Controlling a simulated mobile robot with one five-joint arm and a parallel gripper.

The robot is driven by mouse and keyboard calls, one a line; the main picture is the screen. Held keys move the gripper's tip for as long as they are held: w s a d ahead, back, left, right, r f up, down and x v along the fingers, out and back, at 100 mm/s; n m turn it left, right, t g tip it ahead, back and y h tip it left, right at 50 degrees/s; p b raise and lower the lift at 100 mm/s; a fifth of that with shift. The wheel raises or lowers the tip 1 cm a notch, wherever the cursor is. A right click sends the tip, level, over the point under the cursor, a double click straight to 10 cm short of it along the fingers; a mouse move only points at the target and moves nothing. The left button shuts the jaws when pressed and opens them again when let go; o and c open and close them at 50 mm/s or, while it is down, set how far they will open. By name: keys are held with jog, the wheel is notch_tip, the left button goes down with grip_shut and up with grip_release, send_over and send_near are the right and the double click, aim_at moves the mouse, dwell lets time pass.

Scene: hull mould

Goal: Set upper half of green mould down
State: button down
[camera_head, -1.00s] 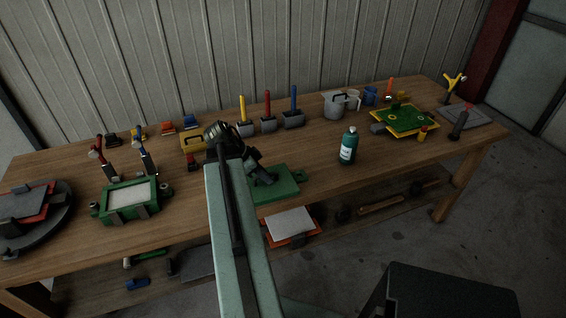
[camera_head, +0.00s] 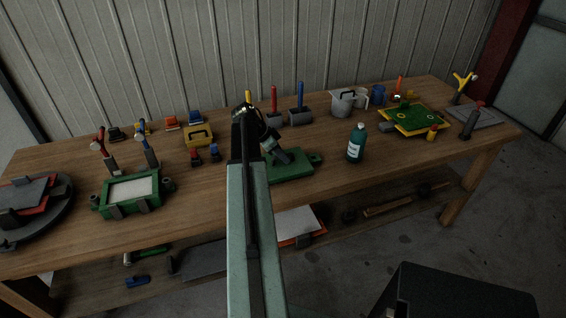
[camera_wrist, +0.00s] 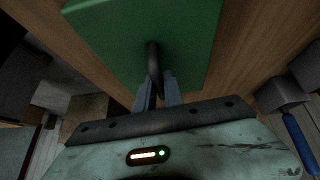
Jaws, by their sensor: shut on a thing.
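The upper half of the green mould (camera_head: 298,166) is a flat green slab with a lug at its right end. It is at the middle of the workbench, left of the teal bottle, partly hidden by my arm. In the wrist view the slab (camera_wrist: 150,30) lies beyond my fingers, with a dark loop handle (camera_wrist: 152,62) on its face. My gripper (camera_wrist: 158,90) is shut on that handle; in the head view my gripper (camera_head: 283,156) is above the slab. I cannot tell whether the slab touches the bench top.
A green mould frame (camera_head: 143,207) with a pale filling sits on the bench (camera_head: 210,222) at left. The teal bottle (camera_head: 356,144) stands close on the right. Blocks with red and blue (camera_head: 300,100) handles stand behind. Bare wood lies between frame and slab.

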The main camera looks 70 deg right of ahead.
jog(key=shift+f, duration=0.15)
jog(key=shift+f, duration=0.15)
jog(key=c, duration=1.5)
grip_release()
jog(key=shift+o, duration=0.2)
jog(key=shift+w+a+r+p, duration=0.1)
jog(key=shift+r+p, duration=0.45)
jog(key=shift+p, duration=0.05)
jog(key=p+v, duration=0.9)
jog(key=v, duration=0.2)
